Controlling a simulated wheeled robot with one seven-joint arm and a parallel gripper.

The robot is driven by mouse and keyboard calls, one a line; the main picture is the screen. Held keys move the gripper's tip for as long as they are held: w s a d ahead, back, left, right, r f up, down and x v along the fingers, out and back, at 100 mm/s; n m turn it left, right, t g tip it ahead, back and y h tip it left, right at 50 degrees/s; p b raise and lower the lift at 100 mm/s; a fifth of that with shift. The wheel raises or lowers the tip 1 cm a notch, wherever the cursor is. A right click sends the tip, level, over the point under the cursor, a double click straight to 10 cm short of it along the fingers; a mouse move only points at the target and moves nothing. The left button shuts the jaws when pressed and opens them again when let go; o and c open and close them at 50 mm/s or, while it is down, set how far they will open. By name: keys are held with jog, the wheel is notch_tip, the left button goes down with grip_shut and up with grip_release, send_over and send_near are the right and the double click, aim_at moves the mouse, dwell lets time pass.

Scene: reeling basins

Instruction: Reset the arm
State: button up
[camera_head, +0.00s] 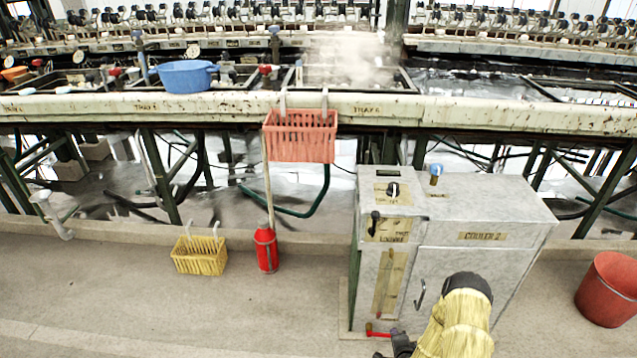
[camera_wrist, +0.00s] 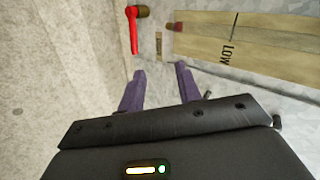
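My gripper (camera_wrist: 160,70) shows in the wrist view with its two purple fingers spread apart and nothing between them. It is close to the front of the grey cabinet labelled cooler 2 (camera_head: 480,262). A red lever (camera_wrist: 133,30) with a brass end lies just beyond the left fingertip, apart from it. A tan label strip (camera_wrist: 245,45) reading "LOW" is on the cabinet face to the right. In the head view, the red lever (camera_head: 378,333) is low on the cabinet. My yellow-sleeved arm reaches in from the bottom, and the fingers are not clear there.
A red basket (camera_head: 300,137) hangs on the long basin bench (camera_head: 490,114), which holds a blue tub (camera_head: 186,76). A yellow basket (camera_head: 200,256), a red cylinder (camera_head: 265,250) and a red bucket (camera_head: 608,290) stand on the floor.

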jog(key=w+a+r+n+g, duration=0.15)
jog(key=r+n, duration=0.35)
jog(key=r, duration=0.8)
jog(key=a+r+n+g, duration=0.2)
jog(key=r+n+g, duration=0.15)
jog(key=r, duration=0.95)
jog(key=s+a+r+n+g+p, duration=0.15)
jog(key=s+a+r+n, duration=0.25)
jog(key=s+r, duration=0.65)
jog(key=s+a+r+n+g, duration=0.2)
jog(key=s+a+r+n, duration=0.15)
jog(key=s+r, duration=0.7)
notch_tip(320, 180, up, 37)
jog(key=p, duration=3.7)
jog(key=shift+w+d+p, duration=0.15)
jog(key=shift+d+p, duration=0.15)
jog(key=shift+p, duration=0.05)
jog(key=shift+f+t, duration=0.15)
jog(key=shift+t, duration=0.1)
jog(key=shift+w, duration=0.15)
